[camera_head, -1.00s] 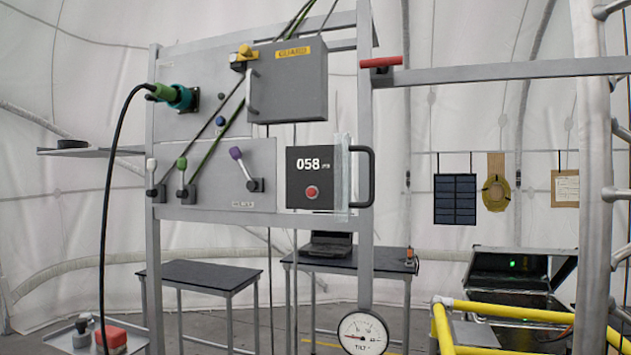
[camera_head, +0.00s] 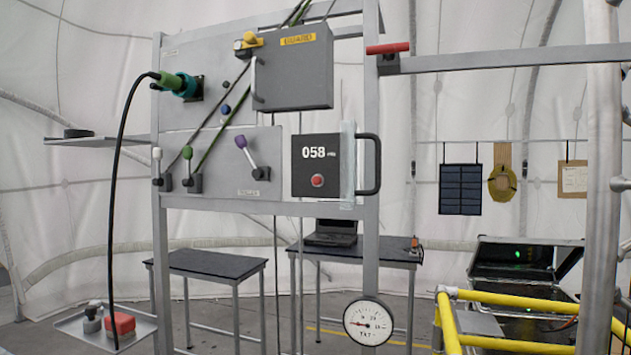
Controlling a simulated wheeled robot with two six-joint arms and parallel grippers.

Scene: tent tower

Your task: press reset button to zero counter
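The counter box (camera_head: 310,160) is dark and mounted on the right part of the grey panel frame. Its white digits (camera_head: 313,153) read 058. The round red reset button (camera_head: 317,180) is on the box's face below the digits. A clear, glass-like plate (camera_head: 347,165) with a black handle (camera_head: 372,164) stands at the box's right edge, and the button shows uncovered. Neither of my grippers is in the head view.
A grey GUARD box (camera_head: 292,68) juts out above the counter. Levers with white, green and purple knobs (camera_head: 240,142) stand to its left. A black cable (camera_head: 117,210) hangs at left. A yellow railing (camera_head: 520,297) and a metal post (camera_head: 601,180) are at right.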

